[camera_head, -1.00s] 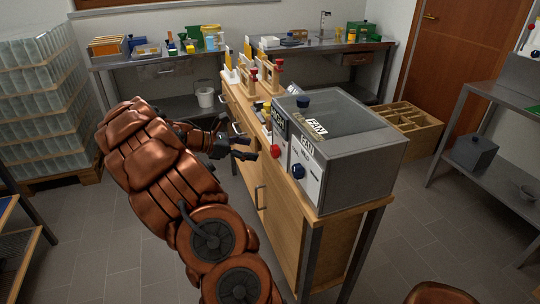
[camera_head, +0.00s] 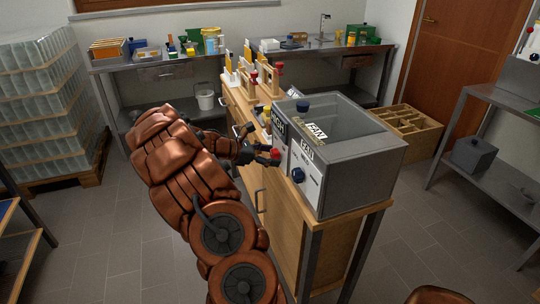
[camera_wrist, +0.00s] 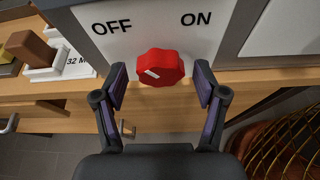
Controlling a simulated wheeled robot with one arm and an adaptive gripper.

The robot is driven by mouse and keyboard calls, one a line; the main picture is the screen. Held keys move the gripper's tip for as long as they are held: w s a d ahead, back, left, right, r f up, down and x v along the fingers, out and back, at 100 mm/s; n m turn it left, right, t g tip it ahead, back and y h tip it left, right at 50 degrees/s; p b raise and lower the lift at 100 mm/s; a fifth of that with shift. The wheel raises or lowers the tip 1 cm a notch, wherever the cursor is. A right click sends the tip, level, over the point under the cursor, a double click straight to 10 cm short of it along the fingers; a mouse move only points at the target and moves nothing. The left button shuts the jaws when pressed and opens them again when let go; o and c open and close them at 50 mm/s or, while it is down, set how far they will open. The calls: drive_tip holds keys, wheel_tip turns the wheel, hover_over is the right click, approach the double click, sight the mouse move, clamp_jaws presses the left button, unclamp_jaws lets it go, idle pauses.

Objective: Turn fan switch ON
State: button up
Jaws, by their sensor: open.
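A red knob (camera_wrist: 165,64) sits on a white panel (camera_wrist: 150,25) below the printed words OFF and ON. Its white mark is on its left side, the OFF side. My gripper (camera_wrist: 160,75) is open, with one finger on each side of the red knob; contact is not clear. In the head view the red knob (camera_head: 275,153) is at my gripper's tips (camera_head: 267,156).
In the wrist view a white block marked 32 (camera_wrist: 65,68) lies left of the panel. Wooden stands (camera_head: 267,80) are farther back. Floor to the left is open.

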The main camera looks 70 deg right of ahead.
drive_tip(key=c, duration=1.1)
drive_tip(key=shift+c, duration=0.2)
